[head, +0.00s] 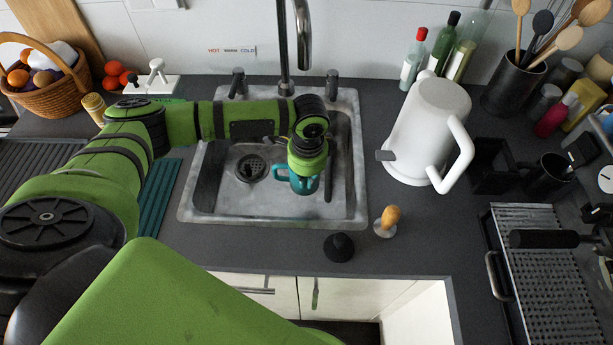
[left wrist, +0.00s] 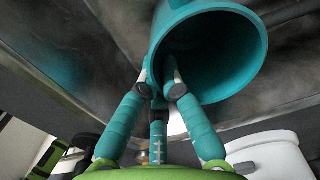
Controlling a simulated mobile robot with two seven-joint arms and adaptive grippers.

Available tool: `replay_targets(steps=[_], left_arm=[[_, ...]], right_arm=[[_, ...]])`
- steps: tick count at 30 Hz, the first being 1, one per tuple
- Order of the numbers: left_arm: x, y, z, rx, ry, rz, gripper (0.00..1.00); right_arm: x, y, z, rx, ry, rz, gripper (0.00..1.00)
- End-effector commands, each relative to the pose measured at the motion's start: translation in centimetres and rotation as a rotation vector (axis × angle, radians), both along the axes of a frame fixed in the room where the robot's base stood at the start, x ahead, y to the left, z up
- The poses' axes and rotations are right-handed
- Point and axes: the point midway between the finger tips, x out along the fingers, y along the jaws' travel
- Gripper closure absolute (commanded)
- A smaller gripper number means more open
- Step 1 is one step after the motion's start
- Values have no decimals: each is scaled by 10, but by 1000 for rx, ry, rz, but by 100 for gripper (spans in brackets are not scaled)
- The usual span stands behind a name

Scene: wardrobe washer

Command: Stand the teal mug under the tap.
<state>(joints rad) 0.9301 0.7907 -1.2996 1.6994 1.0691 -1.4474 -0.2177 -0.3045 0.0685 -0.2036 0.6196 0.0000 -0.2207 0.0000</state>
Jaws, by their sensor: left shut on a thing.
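The teal mug (head: 303,186) is in the right part of the sink basin, below my left gripper (head: 307,168), with its handle toward the left. In the left wrist view the mug (left wrist: 235,55) fills the upper right, its round opening in sight. My left gripper (left wrist: 160,82) is shut on it with teal fingers at its near rim. I cannot tell whether the mug's base touches the basin floor. The tap (head: 303,40) hangs over the sink from behind, its spout end above and behind my gripper. My right gripper is not in view.
The grey sink (head: 200,216) has a drain (head: 250,168) left of the mug and bare basin floor around it. A large white jug (head: 425,125) stands right of the sink. A wooden-knobbed tool (head: 388,218) and a black knob (head: 339,246) are at the front right.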

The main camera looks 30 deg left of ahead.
Motion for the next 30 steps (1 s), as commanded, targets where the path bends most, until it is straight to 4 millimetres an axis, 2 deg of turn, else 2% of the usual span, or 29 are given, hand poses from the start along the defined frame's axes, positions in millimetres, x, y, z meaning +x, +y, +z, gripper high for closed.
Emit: replay_targets(steps=[11, 18, 20, 30], left_arm=[[1, 0, -1, -1, -3, -17, 100], [0, 0, 2, -3, -3, -3, 100], [0, 0, -11, -3, -3, -4, 100], [1, 0, -45, -3, -3, -5, 100]], right_arm=[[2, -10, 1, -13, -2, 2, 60], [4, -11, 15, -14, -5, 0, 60], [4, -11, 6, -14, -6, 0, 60], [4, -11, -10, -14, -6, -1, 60]])
